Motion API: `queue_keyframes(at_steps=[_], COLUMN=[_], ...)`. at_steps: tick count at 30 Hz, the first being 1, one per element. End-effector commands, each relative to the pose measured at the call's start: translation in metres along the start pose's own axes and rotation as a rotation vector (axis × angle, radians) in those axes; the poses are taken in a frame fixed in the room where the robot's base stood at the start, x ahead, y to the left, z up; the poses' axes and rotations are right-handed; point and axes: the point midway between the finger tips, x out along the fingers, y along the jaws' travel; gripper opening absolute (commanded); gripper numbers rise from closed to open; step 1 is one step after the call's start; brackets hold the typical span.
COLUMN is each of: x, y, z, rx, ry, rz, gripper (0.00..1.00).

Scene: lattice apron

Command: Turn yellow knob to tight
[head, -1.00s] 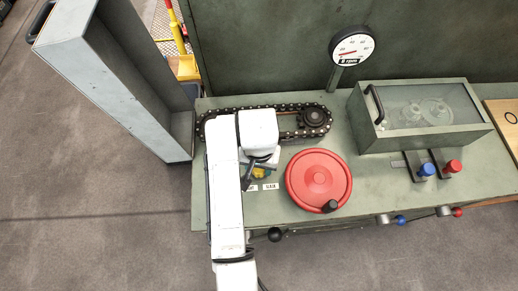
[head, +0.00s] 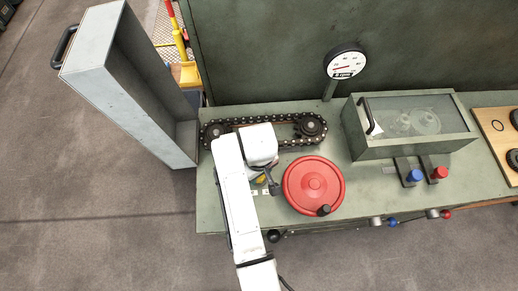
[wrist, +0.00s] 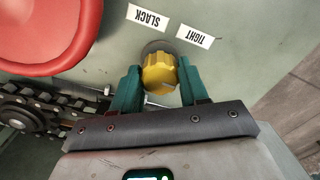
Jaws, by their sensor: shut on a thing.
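The yellow knob (wrist: 160,74) sits on the green bench top in the wrist view, between the two teal fingers of my gripper (wrist: 158,86). The fingers are shut on it from both sides. A light pointer line shows on the knob's lower part, aimed away from both labels. The label reading TIGHT (wrist: 195,37) and the label reading SLACK (wrist: 147,16) lie beside the knob, upside down in this view.
A red handwheel (head: 313,184) stands right of the knob, close to my wrist. A chain on sprockets (head: 310,128) runs behind. A glass-topped box (head: 410,122), a blue knob (head: 414,175) and a red knob (head: 440,172) are farther right. A grey open panel (head: 125,85) stands at left.

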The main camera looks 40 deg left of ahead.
Motion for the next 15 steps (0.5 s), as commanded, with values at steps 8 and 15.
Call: queue_keyframes(at_steps=[8, 15], x=[0.0005, 0.0005], y=[-0.0011, -0.0011], z=[0.0010, 0.0008], rx=[-0.065, -0.074], ry=[-0.004, -0.003], rz=[-0.003, -0.003], gripper=[0.13, 0.13])
